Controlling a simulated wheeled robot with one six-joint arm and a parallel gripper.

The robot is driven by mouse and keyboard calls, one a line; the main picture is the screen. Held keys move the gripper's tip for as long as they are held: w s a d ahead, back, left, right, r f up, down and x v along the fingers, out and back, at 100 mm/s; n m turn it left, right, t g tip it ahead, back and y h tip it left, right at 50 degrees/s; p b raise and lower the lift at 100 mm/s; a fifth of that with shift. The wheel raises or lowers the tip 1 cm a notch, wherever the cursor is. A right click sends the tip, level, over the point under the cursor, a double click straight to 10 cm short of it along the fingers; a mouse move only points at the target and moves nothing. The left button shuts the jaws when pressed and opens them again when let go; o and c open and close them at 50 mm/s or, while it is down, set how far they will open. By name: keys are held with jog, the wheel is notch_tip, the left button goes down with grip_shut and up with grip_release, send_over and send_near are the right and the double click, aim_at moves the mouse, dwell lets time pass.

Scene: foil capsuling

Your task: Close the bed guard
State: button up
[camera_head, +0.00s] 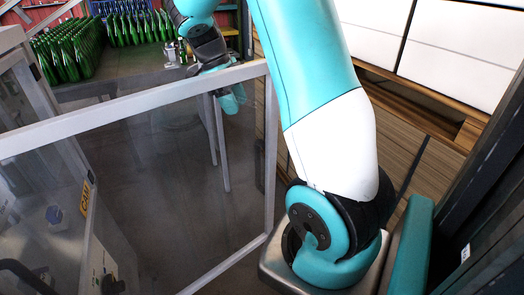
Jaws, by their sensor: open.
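The bed guard is a clear pane in a pale grey frame (130,108). It stands swung out from the machine at the left, its free upright edge near the picture's middle. My gripper (234,98) is at the guard's top rail, near its upper right corner. Its teal fingers are open and show just below the rail. Whether they touch the frame or straddle it, I cannot tell. The rail hides part of the gripper.
The machine's housing (70,225), with a yellow label (85,198), is at the left. Behind the guard is a table (125,68) with many green bottles (65,50). Wooden crates with white panels (455,60) stand at the right. Open floor shows through the pane.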

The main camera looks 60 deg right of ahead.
jog(key=p+x, duration=0.4)
jog(key=x, duration=1.1)
jog(key=shift+f, duration=0.1)
jog(key=shift+a, duration=0.1)
grip_shut()
